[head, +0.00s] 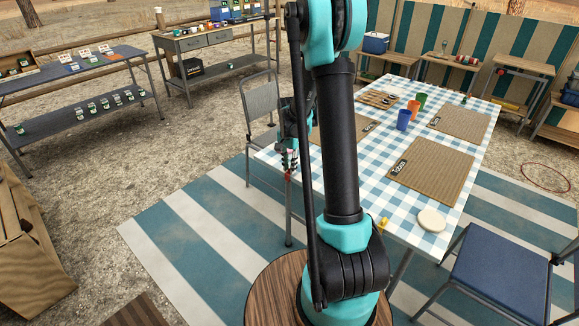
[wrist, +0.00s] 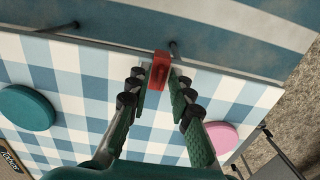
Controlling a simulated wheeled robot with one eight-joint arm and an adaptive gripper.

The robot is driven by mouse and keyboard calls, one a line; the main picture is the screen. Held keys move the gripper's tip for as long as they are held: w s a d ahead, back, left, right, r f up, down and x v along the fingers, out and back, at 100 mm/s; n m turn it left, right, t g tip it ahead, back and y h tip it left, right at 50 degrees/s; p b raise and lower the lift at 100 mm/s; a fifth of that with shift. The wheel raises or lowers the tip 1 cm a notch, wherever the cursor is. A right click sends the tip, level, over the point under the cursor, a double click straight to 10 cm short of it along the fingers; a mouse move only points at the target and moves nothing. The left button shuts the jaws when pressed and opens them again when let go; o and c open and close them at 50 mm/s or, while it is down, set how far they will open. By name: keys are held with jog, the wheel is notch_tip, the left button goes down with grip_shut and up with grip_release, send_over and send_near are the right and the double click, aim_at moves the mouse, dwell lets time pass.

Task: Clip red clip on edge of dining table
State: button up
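The dining table (head: 375,143) has a blue-and-white checked cloth. Its edge crosses the upper part of the wrist view, with checked cloth (wrist: 70,80) below it. The red clip (wrist: 159,72) sits between my gripper's fingertips (wrist: 158,82), which are shut on it. In the wrist view it overlaps the table's edge; I cannot tell whether it grips the edge or is just in front of it. In the head view my gripper (head: 289,160) points down by the table's left corner, with the red clip (head: 289,176) at its tips. My arm hides part of the table.
A teal disc (wrist: 27,107) and a pink disc (wrist: 222,136) lie on the table near my gripper. A yellow clip (head: 383,223) is on the near edge, beside a cream disc (head: 432,220). Woven mats (head: 434,170) and cups (head: 404,119) stand farther in. A grey chair (head: 260,105) is behind.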

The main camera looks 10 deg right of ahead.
aim_at(289, 169)
jog(key=shift+o, duration=0.4)
notch_tip(289, 169, up, 11)
jog(key=s+f+n+t, duration=0.2)
jog(key=s+n, duration=0.3)
jog(key=s, duration=0.8)
jog(key=s+a+f+n+t, duration=0.1)
jog(key=s+n, duration=0.4)
jog(key=s, duration=0.8)
jog(key=shift+a+f+n+t, duration=0.25)
jog(key=shift+f+n+t, duration=0.15)
jog(key=shift+f+t, duration=0.15)
jog(key=shift+r, duration=0.1)
